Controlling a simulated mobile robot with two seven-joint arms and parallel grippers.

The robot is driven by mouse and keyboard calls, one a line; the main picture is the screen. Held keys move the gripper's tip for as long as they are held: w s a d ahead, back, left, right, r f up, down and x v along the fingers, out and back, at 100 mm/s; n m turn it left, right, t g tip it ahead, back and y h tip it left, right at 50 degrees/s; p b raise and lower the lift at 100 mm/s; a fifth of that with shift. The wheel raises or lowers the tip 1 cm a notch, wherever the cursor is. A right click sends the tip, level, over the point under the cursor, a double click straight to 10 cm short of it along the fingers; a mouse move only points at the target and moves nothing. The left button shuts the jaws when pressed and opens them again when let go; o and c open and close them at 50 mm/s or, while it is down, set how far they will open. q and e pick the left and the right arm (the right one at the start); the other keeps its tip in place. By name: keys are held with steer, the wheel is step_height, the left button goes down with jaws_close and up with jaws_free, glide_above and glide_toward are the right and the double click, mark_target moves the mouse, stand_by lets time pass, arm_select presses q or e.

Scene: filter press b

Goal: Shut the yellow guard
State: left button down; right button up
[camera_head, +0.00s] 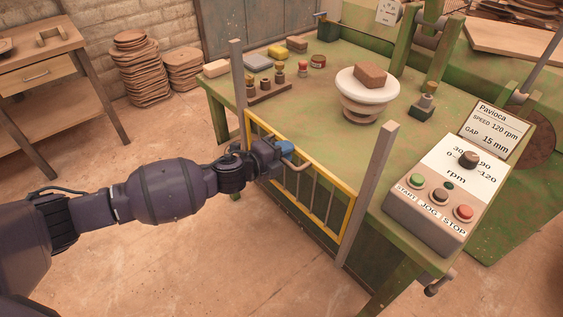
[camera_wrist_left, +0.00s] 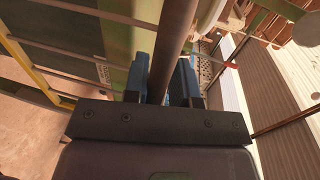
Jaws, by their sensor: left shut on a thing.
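The yellow guard (camera_head: 345,185) is a barred frame between two grey upright posts at the front of the green machine table. Its top rail sits at about the height of the table top. My left gripper (camera_head: 283,158) is at the guard's upper left part, shut on the guard's brown handle (camera_head: 301,165). In the left wrist view the handle (camera_wrist_left: 177,45) runs between the blue fingers (camera_wrist_left: 163,90). Part of the guard's yellow frame (camera_wrist_left: 40,75) shows at the left there. My fingers and wrist hide part of the guard. My right gripper is not in view.
The left grey post (camera_head: 238,80) and right grey post (camera_head: 370,190) flank the guard. A control box (camera_head: 433,205) stands at the table's right. A white round plate with a brown block (camera_head: 370,76) stands on the table. Open floor lies in front.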

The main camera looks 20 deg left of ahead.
arm_select(q)
step_height(320, 180, up, 19)
steer(key=p, duration=1.3)
steer(key=shift+p, duration=0.35)
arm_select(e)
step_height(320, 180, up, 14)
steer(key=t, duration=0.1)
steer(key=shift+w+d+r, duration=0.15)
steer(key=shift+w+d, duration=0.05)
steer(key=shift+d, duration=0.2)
arm_select(q)
steer(key=c, duration=1.1)
jaws_free()
steer(key=shift+a, duration=0.1)
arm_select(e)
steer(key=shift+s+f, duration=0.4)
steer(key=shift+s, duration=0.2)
arm_select(q)
steer(key=shift+f, duration=0.1)
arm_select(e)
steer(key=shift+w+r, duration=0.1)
